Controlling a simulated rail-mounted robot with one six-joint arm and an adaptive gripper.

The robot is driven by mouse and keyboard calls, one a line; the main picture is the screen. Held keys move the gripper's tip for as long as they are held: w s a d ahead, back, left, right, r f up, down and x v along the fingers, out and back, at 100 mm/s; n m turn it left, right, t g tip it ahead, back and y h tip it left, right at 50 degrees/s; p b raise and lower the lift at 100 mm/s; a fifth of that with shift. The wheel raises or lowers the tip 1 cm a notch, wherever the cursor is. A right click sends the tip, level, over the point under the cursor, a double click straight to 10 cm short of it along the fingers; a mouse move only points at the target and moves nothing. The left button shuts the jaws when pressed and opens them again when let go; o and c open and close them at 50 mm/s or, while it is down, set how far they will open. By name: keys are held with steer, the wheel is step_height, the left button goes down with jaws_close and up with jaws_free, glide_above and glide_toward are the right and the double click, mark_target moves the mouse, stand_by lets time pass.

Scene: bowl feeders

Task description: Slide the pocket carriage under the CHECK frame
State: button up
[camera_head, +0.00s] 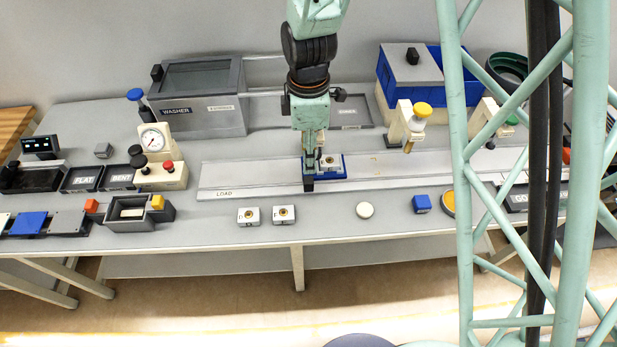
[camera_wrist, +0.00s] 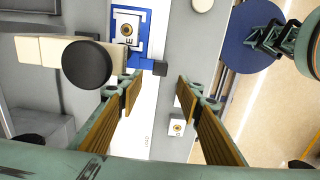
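The blue pocket carriage (camera_head: 336,172) sits on the pale rail (camera_head: 250,177), right of the LOAD label. In the wrist view the carriage (camera_wrist: 143,38) holds a pale square part with a round brass centre, and a small black block (camera_wrist: 160,68) juts from its near corner. My gripper (camera_head: 308,183) points down over the rail by the carriage's left end. In the wrist view its fingers (camera_wrist: 158,100) are apart with nothing between them. A cream frame (camera_head: 408,125) with a yellow knob stands farther right along the rail. No CHECK label is readable.
A cream fixture with a black knob (camera_wrist: 86,65) stands close beside my gripper, mostly hidden behind my arm in the head view.

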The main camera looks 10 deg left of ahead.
mark_target(309, 180)
steer(key=shift+f, duration=5.2)
jaws_close()
steer(key=shift+b, duration=0.3)
